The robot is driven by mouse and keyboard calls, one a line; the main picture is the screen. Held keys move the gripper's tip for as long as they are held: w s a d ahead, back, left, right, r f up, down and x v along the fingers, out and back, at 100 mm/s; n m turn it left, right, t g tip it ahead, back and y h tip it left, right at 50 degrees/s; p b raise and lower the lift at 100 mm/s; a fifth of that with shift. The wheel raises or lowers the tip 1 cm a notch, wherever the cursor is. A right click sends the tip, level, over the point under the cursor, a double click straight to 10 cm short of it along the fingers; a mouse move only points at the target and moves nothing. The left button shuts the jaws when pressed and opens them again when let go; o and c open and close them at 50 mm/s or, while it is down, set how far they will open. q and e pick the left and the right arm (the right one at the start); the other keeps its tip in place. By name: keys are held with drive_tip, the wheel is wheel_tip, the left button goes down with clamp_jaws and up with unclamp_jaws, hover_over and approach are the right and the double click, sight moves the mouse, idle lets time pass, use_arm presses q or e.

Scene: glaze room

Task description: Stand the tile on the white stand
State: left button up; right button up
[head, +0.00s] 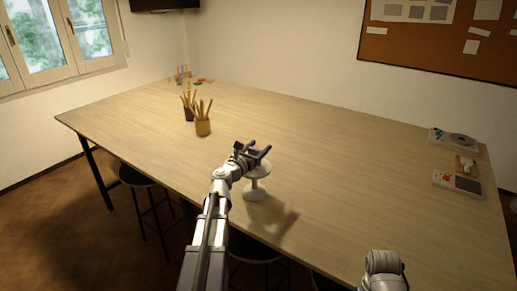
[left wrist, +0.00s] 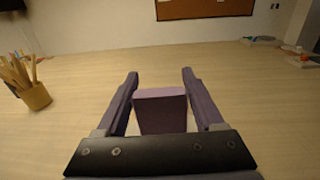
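In the head view my left gripper (head: 262,150) is over the white stand (head: 256,192), a small pedestal with a round top on the table. The tile is small and mostly hidden there by the gripper; I cannot tell whether its lower edge touches the stand's top. The stand does not show in the left wrist view. My right gripper is out of view.
The wooden table (head: 320,130) is mostly clear around the stand. A yellow pot of tools (head: 203,128) and a darker pot behind it stand to the left. Several small items, including a grey disc (head: 461,141), lie at the right edge. Stools are under the near edge.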

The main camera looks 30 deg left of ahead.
use_arm(q)
drive_tip(key=o, duration=0.3)
drive_tip(key=shift+r, duration=0.25)
drive_tip(key=s, duration=1.2)
drive_tip(key=shift+a, duration=0.1)
drive_tip(key=shift+f, duration=0.1)
